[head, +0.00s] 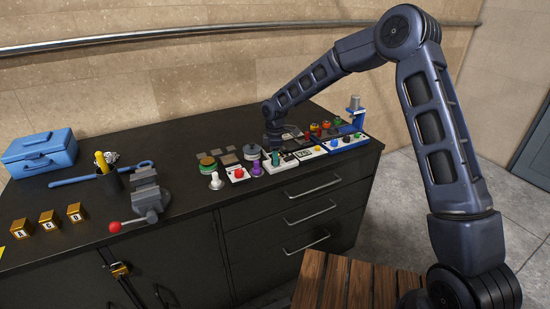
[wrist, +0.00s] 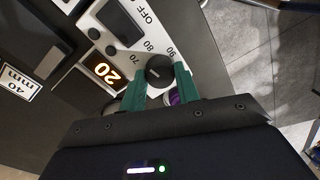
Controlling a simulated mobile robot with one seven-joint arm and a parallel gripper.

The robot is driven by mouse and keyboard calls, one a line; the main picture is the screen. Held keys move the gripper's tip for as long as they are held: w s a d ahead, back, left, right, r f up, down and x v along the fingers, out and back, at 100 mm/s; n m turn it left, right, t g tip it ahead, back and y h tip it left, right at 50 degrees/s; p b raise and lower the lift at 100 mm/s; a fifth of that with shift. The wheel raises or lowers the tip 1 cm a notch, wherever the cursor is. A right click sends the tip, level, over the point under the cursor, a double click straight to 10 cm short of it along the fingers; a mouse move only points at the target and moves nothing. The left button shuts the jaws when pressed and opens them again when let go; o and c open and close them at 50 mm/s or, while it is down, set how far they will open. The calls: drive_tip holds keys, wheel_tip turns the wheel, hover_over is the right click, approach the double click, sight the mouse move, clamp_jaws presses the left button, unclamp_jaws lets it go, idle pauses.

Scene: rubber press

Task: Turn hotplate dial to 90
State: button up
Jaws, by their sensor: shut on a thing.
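In the wrist view the black round dial (wrist: 160,71) sits on the white hotplate panel (wrist: 203,55), with printed marks 70, 80 and 90 around it and OFF further up. A light pointer line shows on the dial, but which mark it points at is hard to tell. The panel's lit display (wrist: 106,71) reads 20. My gripper (wrist: 159,76) is shut on the dial, one green finger on each side. In the head view my gripper (head: 275,158) reaches down to the row of panels, and the dial is not clearly seen there.
Beside my gripper in the head view are a purple-topped piece (head: 257,169), a red-button box (head: 238,174) and several coloured-knob panels (head: 347,142). A vise (head: 148,195) and a blue toolbox (head: 40,153) stand left on the dark bench (head: 190,225).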

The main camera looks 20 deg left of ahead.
drive_tip(key=m, duration=0.4)
drive_tip(key=shift+m, duration=0.4)
drive_tip(key=m, duration=0.3)
drive_tip(key=shift+m, duration=0.3)
drive_tip(key=m, duration=0.4)
drive_tip(key=shift+d+y, duration=0.1)
drive_tip(key=shift+y, duration=0.2)
drive_tip(key=shift+m, duration=2.2)
drive_tip(key=o, duration=1)
drive_tip(key=shift+c, duration=0.2)
wheel_tip(320, 180, up, 11)
drive_tip(key=shift+w+d, duration=0.15)
drive_tip(key=shift+d, duration=0.15)
